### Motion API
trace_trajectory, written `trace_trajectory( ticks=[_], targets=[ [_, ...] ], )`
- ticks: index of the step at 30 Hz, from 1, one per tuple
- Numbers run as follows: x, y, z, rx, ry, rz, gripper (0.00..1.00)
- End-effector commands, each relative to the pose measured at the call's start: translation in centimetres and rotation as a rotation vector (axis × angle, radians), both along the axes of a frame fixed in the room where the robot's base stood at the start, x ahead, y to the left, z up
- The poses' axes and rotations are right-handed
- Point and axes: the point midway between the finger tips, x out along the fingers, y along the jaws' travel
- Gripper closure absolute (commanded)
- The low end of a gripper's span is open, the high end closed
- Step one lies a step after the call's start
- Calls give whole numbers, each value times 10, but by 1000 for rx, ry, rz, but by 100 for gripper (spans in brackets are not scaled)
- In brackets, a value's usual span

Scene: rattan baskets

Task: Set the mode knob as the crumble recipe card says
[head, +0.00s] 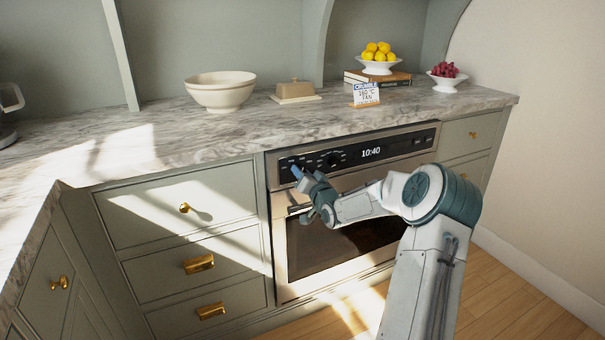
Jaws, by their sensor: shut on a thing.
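The oven's black control panel (405,143) carries a round dial (333,159) and a clock reading 10:40. My gripper (298,174) is at the panel's left end, shut on the left knob, which I take to be the mode knob. The fingers hide that knob, so its pointer direction cannot be read. Small white marks show on the panel just above the fingers, too small to read. The recipe card (366,94) stands on the counter above the oven. It reads CRUMBLE, a temperature in °C whose number is unclear, and FAN.
The oven door (347,233) is closed below the panel, with my forearm in front.

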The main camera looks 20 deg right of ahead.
Motion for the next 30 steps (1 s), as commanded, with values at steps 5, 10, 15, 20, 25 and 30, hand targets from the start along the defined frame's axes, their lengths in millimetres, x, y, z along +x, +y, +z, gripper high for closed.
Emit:
trace_trajectory(
  ticks=[5,10,15,20,25,30],
  targets=[
    [0,0,0,20,1,1,90],
    [0,0,0,23,1,0,90],
    [0,0,0,22,0,0,90],
    [0,0,0,22,1,1,46],
    [0,0,0,21,0,0,46],
    [-5,-1,0,21,2,0,46]
  ],
)
